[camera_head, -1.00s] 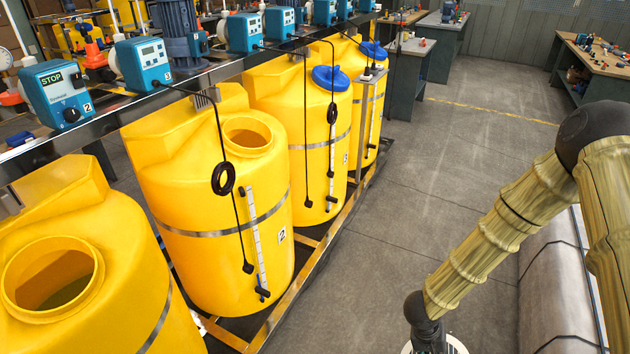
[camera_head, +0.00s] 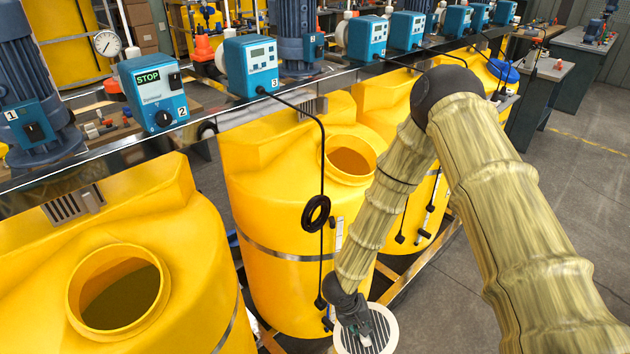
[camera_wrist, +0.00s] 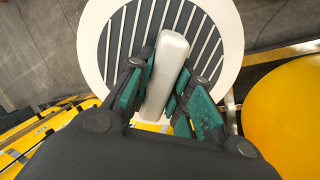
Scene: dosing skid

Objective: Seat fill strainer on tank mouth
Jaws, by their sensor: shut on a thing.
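The fill strainer (camera_head: 378,338) is a round white disc with a dark slotted middle. My gripper (camera_head: 358,322) is at the bottom of the head view, in front of the second yellow tank. In the wrist view my gripper (camera_wrist: 165,90) has its green-padded fingers shut on the strainer's pale bar handle (camera_wrist: 166,70), and the slotted disc (camera_wrist: 232,35) lies beyond it. The near yellow tank (camera_head: 195,260) at left has an open round mouth (camera_head: 118,292). The second yellow tank (camera_head: 270,215) also has an open mouth (camera_head: 352,160). The strainer is apart from both mouths.
A metal rail (camera_head: 150,135) with blue dosing pumps (camera_head: 250,65) runs behind the tanks. A black cable with a coil (camera_head: 316,213) hangs before the second tank. Grey floor (camera_head: 470,320) lies open at right.

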